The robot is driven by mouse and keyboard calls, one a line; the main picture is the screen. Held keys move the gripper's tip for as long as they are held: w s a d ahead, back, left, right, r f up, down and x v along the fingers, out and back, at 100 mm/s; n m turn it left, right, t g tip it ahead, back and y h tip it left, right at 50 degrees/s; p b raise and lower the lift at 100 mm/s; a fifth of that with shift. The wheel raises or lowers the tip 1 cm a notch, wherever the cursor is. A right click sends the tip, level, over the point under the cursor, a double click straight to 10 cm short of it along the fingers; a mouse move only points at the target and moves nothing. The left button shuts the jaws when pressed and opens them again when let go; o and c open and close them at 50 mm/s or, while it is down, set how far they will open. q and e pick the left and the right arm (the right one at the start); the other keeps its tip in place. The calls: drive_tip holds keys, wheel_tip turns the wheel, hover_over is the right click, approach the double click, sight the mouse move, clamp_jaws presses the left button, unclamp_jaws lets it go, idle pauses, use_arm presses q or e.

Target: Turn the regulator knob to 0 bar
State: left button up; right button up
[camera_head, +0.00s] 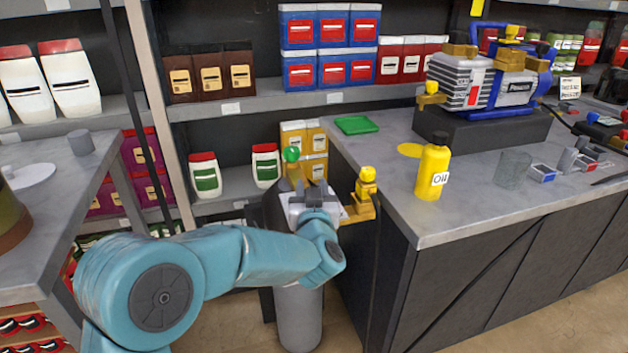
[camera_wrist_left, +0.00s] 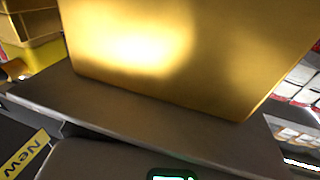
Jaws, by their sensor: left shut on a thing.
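The regulator's brass body and fittings (camera_head: 357,209) show just right of my left gripper in the head view, above a grey gas cylinder (camera_head: 298,318). A yellow fitting (camera_head: 366,182) stands up on them, and a green ball (camera_head: 291,154) shows behind my gripper. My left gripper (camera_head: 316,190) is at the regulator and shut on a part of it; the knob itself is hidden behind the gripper. In the left wrist view a large smooth gold surface (camera_wrist_left: 185,50) fills the upper middle, close to the lens, above a dark grey edge. I cannot read the pressure setting. My right gripper is not in view.
A grey workbench (camera_head: 470,215) is close on the right, holding a yellow oil bottle (camera_head: 433,168), a glass (camera_head: 513,170) and a blue vacuum pump (camera_head: 490,82). Shelves with boxes stand behind. Another table (camera_head: 75,215) is at the left. A dark hose hangs beside the bench.

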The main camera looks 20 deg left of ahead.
use_arm(q)
drive_tip(key=n+g+y+p, duration=0.1)
drive_tip(key=y, duration=0.1)
drive_tip(key=n+g+y+p, duration=0.1)
drive_tip(key=n+y, duration=0.1)
drive_tip(key=shift+s+a+r+p, duration=0.1)
drive_tip(key=shift+a+r+p, duration=0.1)
drive_tip(key=shift+p, duration=0.2)
drive_tip(key=shift+s+a+n+g+y+p, duration=0.15)
drive_tip(key=shift+n+g+y+p, duration=0.6)
drive_tip(key=shift+n+g+y, duration=0.55)
drive_tip(key=shift+f, duration=0.1)
drive_tip(key=o, duration=1)
drive_tip(key=shift+c, duration=0.2)
drive_tip(key=v, duration=1.6)
drive_tip(key=shift+f+p, duration=0.15)
drive_tip(key=shift+p, duration=0.15)
